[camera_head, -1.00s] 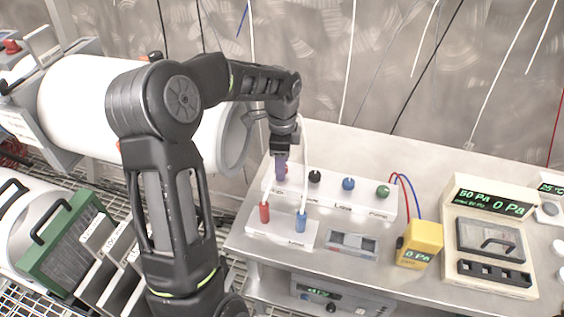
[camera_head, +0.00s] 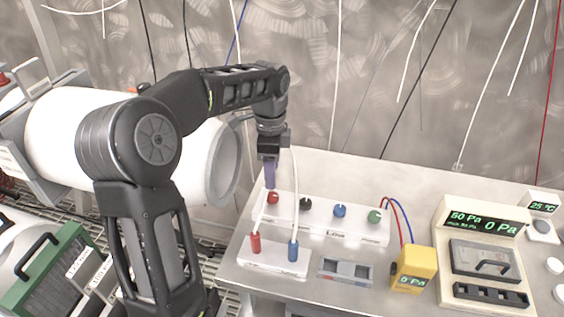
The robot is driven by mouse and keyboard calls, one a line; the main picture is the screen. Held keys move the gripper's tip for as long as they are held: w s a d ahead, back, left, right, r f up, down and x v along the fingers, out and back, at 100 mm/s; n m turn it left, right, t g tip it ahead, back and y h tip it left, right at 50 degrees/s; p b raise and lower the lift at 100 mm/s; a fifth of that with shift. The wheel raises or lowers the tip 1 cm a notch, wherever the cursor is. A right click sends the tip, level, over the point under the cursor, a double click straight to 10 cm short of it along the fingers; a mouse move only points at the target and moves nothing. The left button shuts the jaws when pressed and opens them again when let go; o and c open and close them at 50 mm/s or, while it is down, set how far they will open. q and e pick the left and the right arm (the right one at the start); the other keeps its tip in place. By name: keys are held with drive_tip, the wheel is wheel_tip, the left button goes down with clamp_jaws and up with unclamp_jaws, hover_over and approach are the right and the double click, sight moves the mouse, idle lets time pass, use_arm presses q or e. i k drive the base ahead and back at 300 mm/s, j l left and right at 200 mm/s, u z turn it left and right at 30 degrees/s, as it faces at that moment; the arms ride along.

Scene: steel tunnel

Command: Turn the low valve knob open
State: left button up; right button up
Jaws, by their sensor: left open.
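A white valve block (camera_head: 330,222) on the steel bench carries a row of knobs: red (camera_head: 273,197), black (camera_head: 306,204), blue (camera_head: 340,210) and green (camera_head: 374,216). Lettering on its front is too small to read surely, so I cannot tell which knob is the low valve. My left gripper (camera_head: 270,180), with purplish fingers, points down just above the red knob at the block's left end. It is open and holds nothing that I can see. The gap between its fingers does not show clearly. My right gripper is not in view.
A white block with red (camera_head: 255,242) and blue (camera_head: 293,251) hose fittings stands in front. A yellow meter (camera_head: 414,268) and a cream gauge box (camera_head: 482,250) stand to the right. A white hose (camera_head: 296,185) hangs close beside my gripper. A large white cylinder (camera_head: 75,125) lies at left.

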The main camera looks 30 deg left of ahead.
sight(340, 210)
drive_tip(key=k, duration=1)
